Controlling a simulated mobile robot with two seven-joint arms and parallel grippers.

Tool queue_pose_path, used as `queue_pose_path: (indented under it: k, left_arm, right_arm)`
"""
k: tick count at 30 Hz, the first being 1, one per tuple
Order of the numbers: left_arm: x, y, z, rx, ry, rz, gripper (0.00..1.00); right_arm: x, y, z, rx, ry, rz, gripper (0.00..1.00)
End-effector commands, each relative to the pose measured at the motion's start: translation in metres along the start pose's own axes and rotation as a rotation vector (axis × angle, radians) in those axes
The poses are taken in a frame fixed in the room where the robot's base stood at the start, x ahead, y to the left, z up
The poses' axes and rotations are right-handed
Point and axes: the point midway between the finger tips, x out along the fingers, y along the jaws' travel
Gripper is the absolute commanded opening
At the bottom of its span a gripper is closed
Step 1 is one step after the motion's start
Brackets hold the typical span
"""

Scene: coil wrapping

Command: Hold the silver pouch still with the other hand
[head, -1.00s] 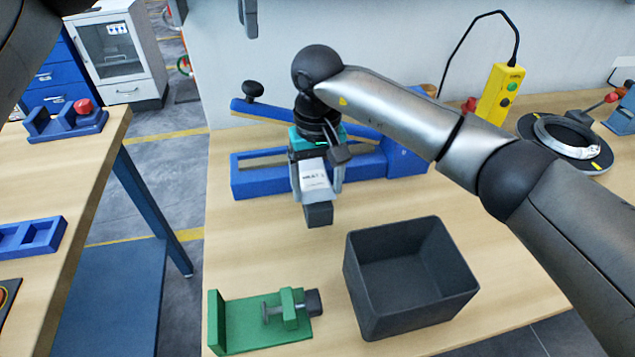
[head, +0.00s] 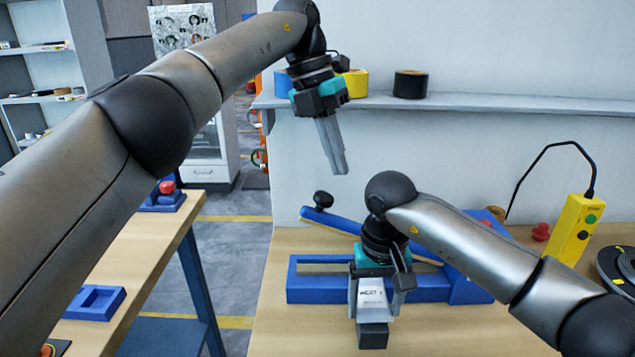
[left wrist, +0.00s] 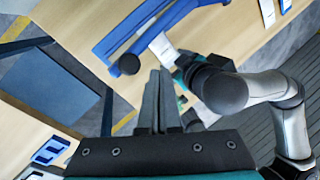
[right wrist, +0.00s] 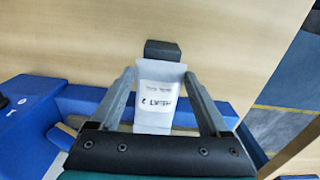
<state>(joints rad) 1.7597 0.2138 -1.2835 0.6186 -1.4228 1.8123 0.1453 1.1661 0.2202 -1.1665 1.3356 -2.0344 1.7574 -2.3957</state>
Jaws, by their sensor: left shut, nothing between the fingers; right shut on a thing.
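The silver pouch (head: 372,292), pale with printed lettering, hangs upright in my right gripper (head: 374,305). In the right wrist view the pouch (right wrist: 158,100) lies between the two fingers of the gripper (right wrist: 158,82), which is shut on it. A dark block (right wrist: 162,50) shows at the pouch's far end; I cannot tell whether they are joined. My left gripper (head: 341,172) is shut and empty, pointing down, above and left of the pouch and well apart from it. Its closed fingers (left wrist: 157,75) also show in the left wrist view.
A blue sealer-like device (head: 325,288) with a raised lever and black knob (head: 323,200) stands behind the pouch. A shelf (head: 480,101) with tape rolls (head: 410,84) runs along the wall. A yellow control box (head: 577,230) stands at right. Bare tabletop lies right of the pouch.

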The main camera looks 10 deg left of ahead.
Motion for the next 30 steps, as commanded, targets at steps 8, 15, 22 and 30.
queue_pose_path:
  k: [8,15,22,30]
  left_arm:
    - [0.000,0.005,-0.004,-0.421,-0.017,-0.162,0.00]
    - [-0.009,0.014,-0.008,-0.793,0.000,-0.299,0.00]
    - [-0.024,0.027,-0.014,-1.148,0.042,-0.431,0.00]
    - [-0.047,0.047,-0.025,-1.557,0.124,-0.585,0.00]
  right_arm:
    - [0.000,0.000,0.000,0.000,0.000,0.000,0.23]
    - [0.000,0.000,0.000,0.000,0.000,0.000,0.23]
    - [0.000,0.000,0.000,0.000,0.000,0.000,0.23]
    - [0.000,0.000,0.000,0.000,0.001,0.000,0.23]
